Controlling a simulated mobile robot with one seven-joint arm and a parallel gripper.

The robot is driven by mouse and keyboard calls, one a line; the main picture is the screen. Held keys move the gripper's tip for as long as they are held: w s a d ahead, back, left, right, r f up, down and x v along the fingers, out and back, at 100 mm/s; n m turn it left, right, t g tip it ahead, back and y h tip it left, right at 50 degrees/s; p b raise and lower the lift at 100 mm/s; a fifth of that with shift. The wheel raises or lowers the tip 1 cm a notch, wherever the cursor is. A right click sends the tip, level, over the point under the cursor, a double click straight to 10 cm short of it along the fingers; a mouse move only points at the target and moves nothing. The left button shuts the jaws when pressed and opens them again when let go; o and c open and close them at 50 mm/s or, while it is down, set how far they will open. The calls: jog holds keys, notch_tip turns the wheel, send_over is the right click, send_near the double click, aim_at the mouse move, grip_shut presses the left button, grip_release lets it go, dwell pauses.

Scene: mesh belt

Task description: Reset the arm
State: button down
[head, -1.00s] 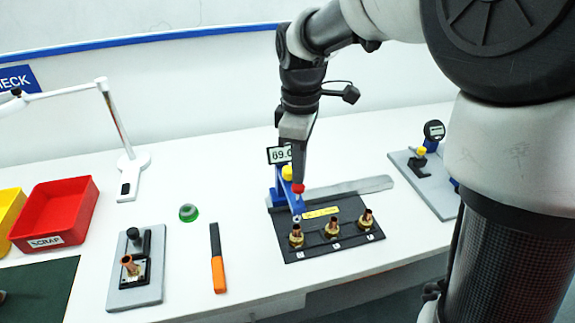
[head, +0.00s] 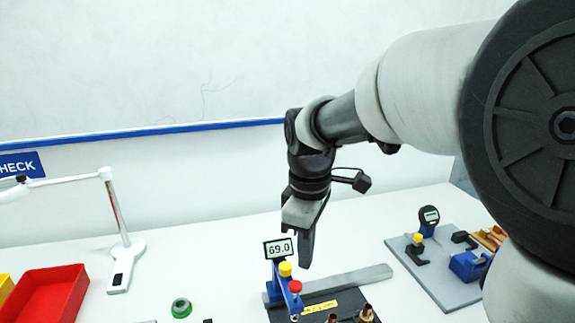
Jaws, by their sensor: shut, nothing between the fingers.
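My gripper (head: 306,262) hangs at the end of my arm, pointing down, shut and empty. In the head view it is in the air just above and to the right of the small display (head: 279,249), which reads 69.0. Below it is the blue stand (head: 272,288) with a yellow knob (head: 285,268) and a red knob (head: 295,286). I cannot tell from this view whether the gripper touches anything, but it appears clear.
A red bin (head: 45,295) and a white lamp (head: 125,262) stand at the left. A green ring (head: 181,307) lies on the white table (head: 225,260). A grey plate with a dial gauge (head: 429,215) is at the right. Copper fittings (head: 366,313) show at the bottom edge.

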jog(key=s+d+r+m+t, duration=0.2)
jog(key=s+d+m, duration=0.3)
jog(key=s+m, duration=0.1)
jog(key=s+d+r+m+t, duration=0.2)
jog(key=s+d+m+t, duration=0.1)
jog(key=s+d+m, duration=0.2)
jog(key=s+m, duration=0.2)
jog(key=s, duration=0.2)
jog(key=shift+d+r, duration=0.2)
jog(key=shift+d, duration=0.15)
